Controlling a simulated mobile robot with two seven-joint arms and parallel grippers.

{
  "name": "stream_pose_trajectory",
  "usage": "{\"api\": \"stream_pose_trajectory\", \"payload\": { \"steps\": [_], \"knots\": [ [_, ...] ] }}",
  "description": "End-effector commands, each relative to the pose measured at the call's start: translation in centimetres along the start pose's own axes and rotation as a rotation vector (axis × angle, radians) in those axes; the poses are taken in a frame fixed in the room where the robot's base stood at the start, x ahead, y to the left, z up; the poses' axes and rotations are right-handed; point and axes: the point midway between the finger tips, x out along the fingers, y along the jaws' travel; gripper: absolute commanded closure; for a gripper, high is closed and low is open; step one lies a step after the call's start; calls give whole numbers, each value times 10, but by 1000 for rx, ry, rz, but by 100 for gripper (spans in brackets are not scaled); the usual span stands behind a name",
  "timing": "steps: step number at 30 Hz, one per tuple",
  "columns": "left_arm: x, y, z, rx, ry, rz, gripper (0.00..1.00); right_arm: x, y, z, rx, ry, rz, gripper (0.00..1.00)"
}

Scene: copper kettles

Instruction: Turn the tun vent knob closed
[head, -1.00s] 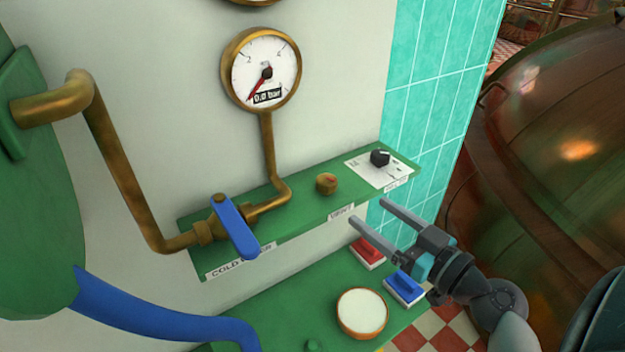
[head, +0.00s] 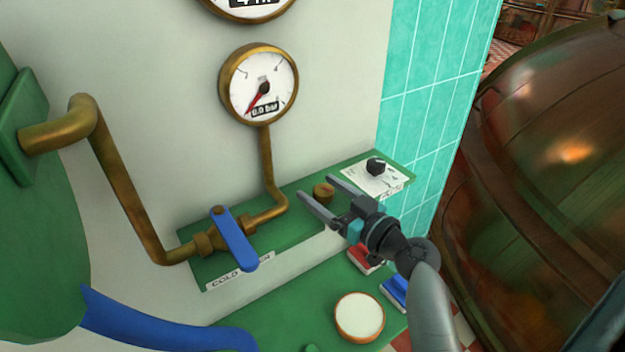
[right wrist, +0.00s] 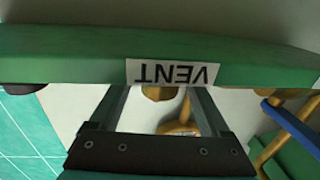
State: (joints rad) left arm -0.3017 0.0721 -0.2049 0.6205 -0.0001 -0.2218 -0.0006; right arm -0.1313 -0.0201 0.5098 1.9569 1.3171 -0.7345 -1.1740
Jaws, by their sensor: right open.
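The vent knob (head: 323,190) is a small brass knob on the green shelf (head: 296,208). My right gripper (head: 317,188) is open, and in the head view its two fingertips appear on either side of the knob. In the right wrist view the open fingers (right wrist: 160,100) show below the upside-down VENT label (right wrist: 172,73) on the shelf edge, with part of the brass knob (right wrist: 157,93) between them. I see no contact; whether the fingers are level with the knob I cannot tell. My left gripper is not in view.
A blue-handled valve (head: 235,240) on a brass pipe stands left of the knob. A black dial (head: 376,166) on a white plate is to its right. A gauge (head: 260,84) reads 0.0 bar. Red (head: 361,256) and blue (head: 397,290) switches sit on the panel below.

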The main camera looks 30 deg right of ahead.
Motion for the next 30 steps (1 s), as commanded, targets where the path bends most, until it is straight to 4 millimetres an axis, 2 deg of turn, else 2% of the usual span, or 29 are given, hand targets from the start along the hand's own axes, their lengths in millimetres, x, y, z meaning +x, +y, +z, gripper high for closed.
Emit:
{"api": "stream_pose_trajectory", "payload": {
  "steps": [3, 7, 19, 30],
  "knots": [
    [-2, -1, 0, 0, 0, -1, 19, 16, 0, -1, 2, 2, 0, 19],
    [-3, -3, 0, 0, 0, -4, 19, 26, 0, 0, 2, 1, 0, 19],
    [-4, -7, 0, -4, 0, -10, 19, 32, 0, 0, 0, -1, 0, 19],
    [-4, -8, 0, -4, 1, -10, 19, 31, 0, 0, 0, -1, 0, 60]
  ]
}}
